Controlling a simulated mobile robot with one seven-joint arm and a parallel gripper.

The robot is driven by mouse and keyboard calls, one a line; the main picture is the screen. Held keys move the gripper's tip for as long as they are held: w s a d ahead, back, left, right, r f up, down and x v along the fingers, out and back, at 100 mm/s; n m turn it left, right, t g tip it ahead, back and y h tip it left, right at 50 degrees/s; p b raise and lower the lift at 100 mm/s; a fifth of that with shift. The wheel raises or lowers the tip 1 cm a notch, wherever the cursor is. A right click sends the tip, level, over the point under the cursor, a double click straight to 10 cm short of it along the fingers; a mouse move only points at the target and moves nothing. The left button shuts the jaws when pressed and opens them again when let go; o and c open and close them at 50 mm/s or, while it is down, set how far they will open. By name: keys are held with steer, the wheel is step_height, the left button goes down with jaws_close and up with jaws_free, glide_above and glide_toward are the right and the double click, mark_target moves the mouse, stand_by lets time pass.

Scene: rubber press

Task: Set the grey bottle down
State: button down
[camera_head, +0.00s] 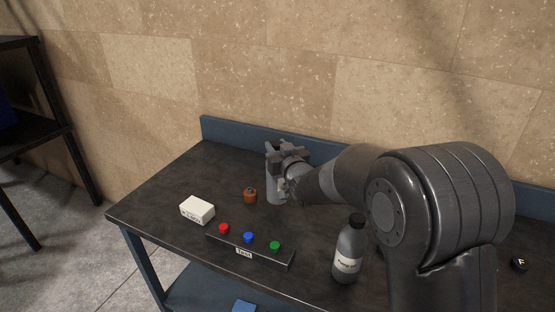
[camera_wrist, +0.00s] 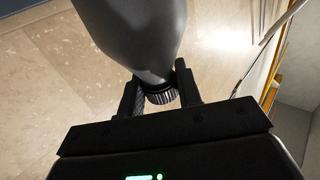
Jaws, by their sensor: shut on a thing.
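A grey bottle (camera_head: 273,188) is at my gripper (camera_head: 280,157), near the back of the dark table (camera_head: 170,187). In the wrist view the grey bottle (camera_wrist: 135,30) fills the top, its dark ribbed cap (camera_wrist: 162,95) between the two fingers of my gripper (camera_wrist: 160,88), which is shut on it. In the head view the bottle looks about upright, with its lower end at or close to the tabletop; I cannot tell if it touches. My gripper and wrist hide part of it. A second grey bottle (camera_head: 347,252), with a black cap and white label, stands at the front, left of my arm.
A small brown object (camera_head: 250,196) stands just left of the held bottle. A white box (camera_head: 197,209) and a panel with red, blue and green buttons (camera_head: 249,253) lie in front. A blue ledge (camera_head: 228,133) edges the table's back.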

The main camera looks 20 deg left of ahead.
steer(key=shift+f, duration=2)
steer(key=c, duration=1)
jaws_free()
steer(key=shift+f, duration=0.15)
steer(key=shift+c, duration=0.2)
steer(key=v, duration=1.2)
steer(key=shift+r, duration=0.2)
